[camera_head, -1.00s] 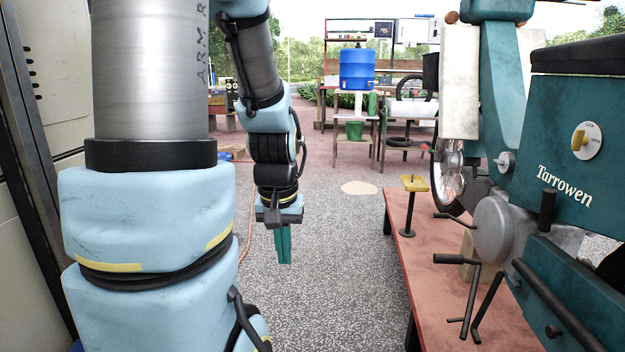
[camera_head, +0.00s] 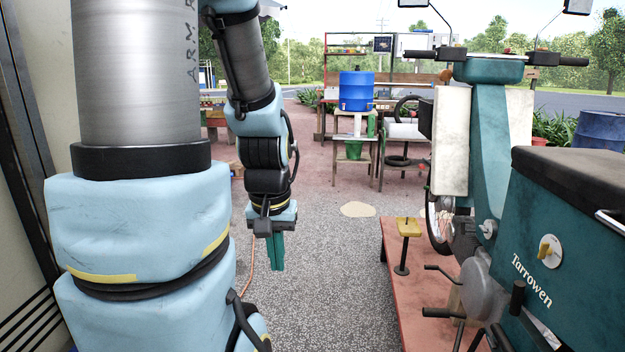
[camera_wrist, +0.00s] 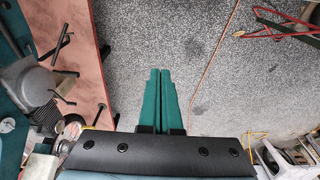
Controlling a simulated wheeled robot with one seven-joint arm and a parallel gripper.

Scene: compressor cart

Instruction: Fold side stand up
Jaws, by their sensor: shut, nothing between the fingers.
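The teal scooter marked Tarrowen (camera_head: 532,280) stands upright on a low red platform (camera_head: 398,290) at the right. Dark rods (camera_head: 460,334) hang low by its round grey engine cover (camera_head: 477,282); I cannot tell surely which one is the side stand, and their lower ends are cut off by the frame. In the wrist view, rods (camera_wrist: 62,45) also stick out beside the engine over the platform. My gripper (camera_head: 275,266) points down over the gravel, left of the platform and apart from the scooter. Its green fingers (camera_wrist: 160,75) are together and empty.
The gravel (camera_head: 330,290) between my arm and the platform is clear. An orange hose (camera_wrist: 215,50) lies on the ground. A blue barrel (camera_head: 357,90) on a stand is farther back. A wall is close at left.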

